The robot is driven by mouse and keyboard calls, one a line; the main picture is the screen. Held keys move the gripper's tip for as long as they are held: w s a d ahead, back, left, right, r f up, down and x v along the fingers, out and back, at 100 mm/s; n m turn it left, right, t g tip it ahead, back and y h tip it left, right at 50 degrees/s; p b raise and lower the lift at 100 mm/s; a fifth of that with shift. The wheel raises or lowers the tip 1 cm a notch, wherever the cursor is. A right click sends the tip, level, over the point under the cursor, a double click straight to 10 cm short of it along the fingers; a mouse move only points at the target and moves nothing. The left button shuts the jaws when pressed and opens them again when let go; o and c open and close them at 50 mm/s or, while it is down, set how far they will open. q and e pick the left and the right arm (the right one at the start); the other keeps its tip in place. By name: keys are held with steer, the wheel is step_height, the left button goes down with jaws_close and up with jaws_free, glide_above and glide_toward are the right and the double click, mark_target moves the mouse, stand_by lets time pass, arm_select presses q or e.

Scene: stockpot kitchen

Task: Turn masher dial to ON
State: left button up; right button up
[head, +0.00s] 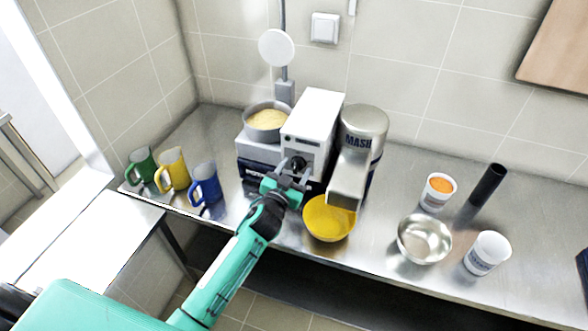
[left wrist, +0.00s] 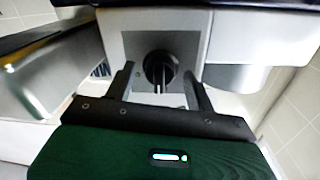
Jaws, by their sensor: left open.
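The masher has a white housing (head: 313,118) beside a steel cylinder (head: 363,125) lettered "MASH" on the metal counter. A round black dial (head: 297,163) sits on the housing's front face. My left gripper (head: 291,180) is open right in front of the dial. In the left wrist view the dial (left wrist: 160,70) shows between the two fingers of the left gripper (left wrist: 160,82), on a grey plate. The fingers stand on either side of it; I cannot tell whether they touch it. The dial's setting marks cannot be read. My right gripper is not in view.
A yellow bowl (head: 328,220) stands under the masher's spout, close to my left gripper. Green (head: 141,166), yellow (head: 172,170) and blue (head: 205,184) mugs stand to the left. A steel bowl (head: 424,239) and tubs (head: 487,253) stand to the right.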

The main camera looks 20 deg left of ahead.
arm_select(q)
steer(key=c, duration=1)
steer(key=shift+m, duration=1.4)
steer(key=m+p, duration=0.1)
steer(key=m, duration=0.7)
steer(key=shift+d+g+y+p, duration=0.1)
steer(key=shift+g+y+p, duration=0.2)
steer(key=shift+m, duration=1.3)
